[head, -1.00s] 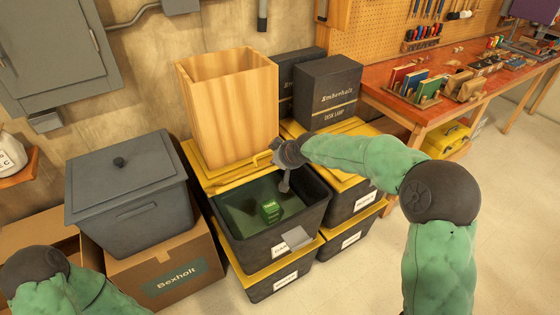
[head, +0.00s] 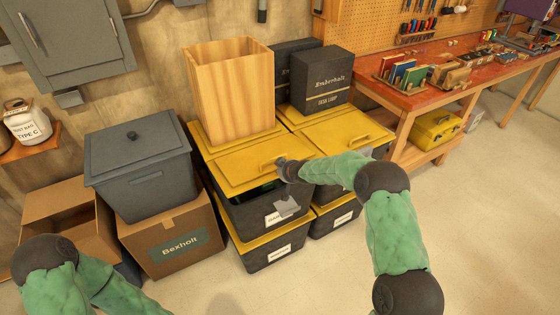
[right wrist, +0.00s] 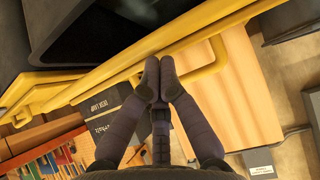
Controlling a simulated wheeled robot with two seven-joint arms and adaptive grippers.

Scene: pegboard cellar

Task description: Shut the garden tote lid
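The garden tote (head: 262,213) is a dark grey bin with a white label and a grey plate on its front, stacked on another tote. Its yellow lid (head: 238,168) is hinged at the back and tilted low over it. A dark gap shows under the lid's front edge. The lid's yellow handle (head: 268,165) is beside my right gripper (head: 281,163). In the right wrist view my right gripper (right wrist: 159,66) has its fingertips together at the handle bar (right wrist: 205,68), which runs across both fingers rather than clearly between them. The tote's contents are hidden. My left gripper is out of view.
A tall wooden box (head: 232,95) stands behind the lid. A neighbouring tote with a shut yellow lid (head: 345,128) and dark Emberholt boxes (head: 322,85) are to the right. A grey lidded bin (head: 140,165) sits on a Bexholt carton (head: 180,245) at left. The floor in front is clear.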

